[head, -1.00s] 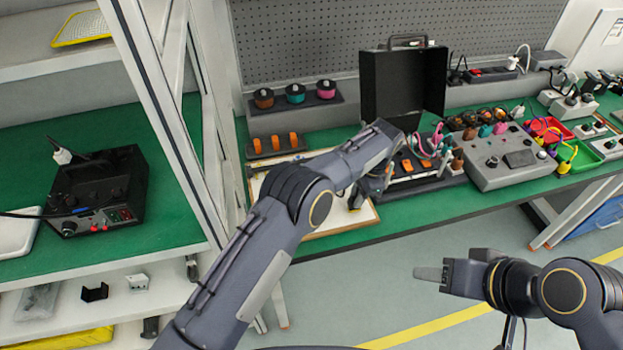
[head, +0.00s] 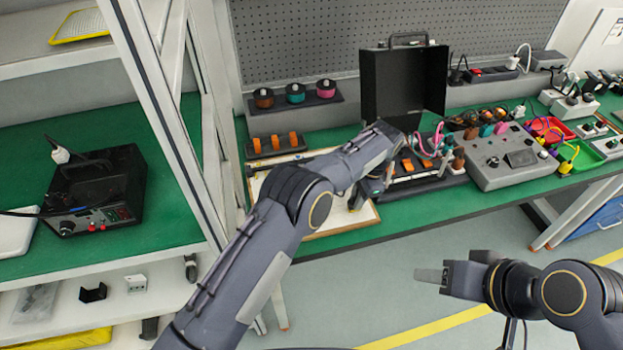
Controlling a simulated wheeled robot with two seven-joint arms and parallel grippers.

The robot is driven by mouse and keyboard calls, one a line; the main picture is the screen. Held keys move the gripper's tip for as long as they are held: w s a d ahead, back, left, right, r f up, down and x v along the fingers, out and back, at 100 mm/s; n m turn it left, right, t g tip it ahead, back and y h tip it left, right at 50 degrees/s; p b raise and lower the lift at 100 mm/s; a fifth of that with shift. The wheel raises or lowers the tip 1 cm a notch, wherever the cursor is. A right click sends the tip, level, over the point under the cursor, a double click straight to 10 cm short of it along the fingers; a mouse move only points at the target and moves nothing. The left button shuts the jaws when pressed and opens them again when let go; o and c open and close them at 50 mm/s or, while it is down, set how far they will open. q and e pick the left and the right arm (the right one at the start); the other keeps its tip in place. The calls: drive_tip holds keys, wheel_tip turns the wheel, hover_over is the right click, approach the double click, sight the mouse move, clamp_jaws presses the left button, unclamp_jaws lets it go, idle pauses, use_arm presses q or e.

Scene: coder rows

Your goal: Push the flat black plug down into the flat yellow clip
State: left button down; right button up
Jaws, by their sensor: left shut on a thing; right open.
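My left gripper (head: 359,198) is low over the right part of the white board with a wooden edge (head: 330,222) on the green bench. It is shut on a small dark thing, apparently the flat black plug, which my wrist and fingers mostly hide. The flat yellow clip cannot be made out clearly; small yellowish detail shows close to the fingertips. Whether plug and clip touch cannot be told from here. My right gripper (head: 432,275) is open and empty, out over the floor in front of the bench.
An open black case (head: 404,85) stands behind my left gripper. A rack with orange parts (head: 275,144) is at its left, and a dark fixture with cables (head: 425,182) at its right. A grey control box (head: 497,160) stands further right. The floor around my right gripper is clear.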

use_arm(q)
drive_tip(key=shift+f, duration=0.15)
drive_tip(key=c, duration=1.3)
unclamp_jaws()
drive_tip(key=shift+o, duration=0.2)
